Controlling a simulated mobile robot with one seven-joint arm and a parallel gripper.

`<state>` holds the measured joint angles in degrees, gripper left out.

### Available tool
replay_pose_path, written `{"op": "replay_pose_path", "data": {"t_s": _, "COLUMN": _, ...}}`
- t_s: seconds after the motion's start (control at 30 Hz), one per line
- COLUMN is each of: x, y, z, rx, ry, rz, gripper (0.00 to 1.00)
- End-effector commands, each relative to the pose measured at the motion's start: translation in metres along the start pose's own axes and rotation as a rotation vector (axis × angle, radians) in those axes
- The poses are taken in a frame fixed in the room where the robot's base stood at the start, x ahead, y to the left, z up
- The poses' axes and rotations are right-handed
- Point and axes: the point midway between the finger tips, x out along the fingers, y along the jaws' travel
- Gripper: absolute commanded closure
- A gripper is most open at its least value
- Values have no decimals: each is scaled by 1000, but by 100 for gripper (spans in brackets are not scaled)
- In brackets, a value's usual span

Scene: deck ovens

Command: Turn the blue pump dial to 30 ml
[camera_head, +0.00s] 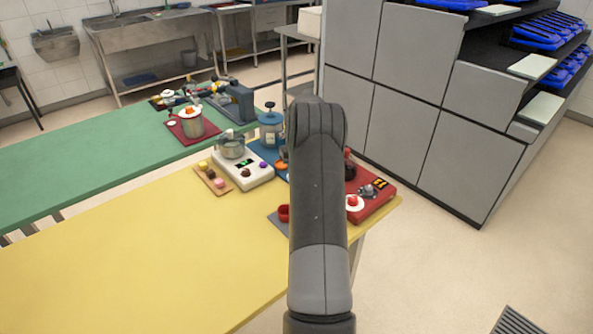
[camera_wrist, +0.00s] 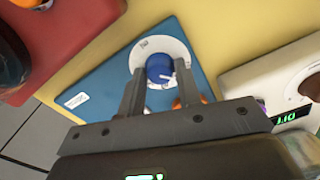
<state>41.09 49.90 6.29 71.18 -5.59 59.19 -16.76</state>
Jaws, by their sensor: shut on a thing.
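The blue pump dial (camera_wrist: 158,68) shows in the wrist view as a round blue knob with a white pointer mark. It sits on a pale round dial plate (camera_wrist: 148,48) on a blue base (camera_wrist: 103,79). My gripper (camera_wrist: 159,73) reaches over the base, with one finger on each side of the knob, and is shut on it. The scale marks are too small to read, so I cannot tell the setting. In the head view my arm hides the dial and the gripper; a blue-lidded pump jar (camera_head: 270,130) stands just left of the arm.
A white scale (camera_head: 243,172) with a green display stands left of the arm and carries a metal pot. A red unit (camera_head: 372,205) stands on the right. The yellow table (camera_head: 130,260) is clear at front left. Grey cabinets (camera_head: 400,110) rise behind on the right.

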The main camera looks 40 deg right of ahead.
Motion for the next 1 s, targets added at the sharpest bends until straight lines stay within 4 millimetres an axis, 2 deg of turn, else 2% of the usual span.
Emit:
{"op": "replay_pose_path", "data": {"t_s": 0.5, "x": -1, "y": -1, "z": 0, "rx": 331, "ry": 0, "rz": 0, "gripper": 92}}
{"op": "replay_pose_path", "data": {"t_s": 1.0, "x": 0, "y": 0, "z": 0, "rx": 395, "ry": 0, "rz": -1, "gripper": 92}}
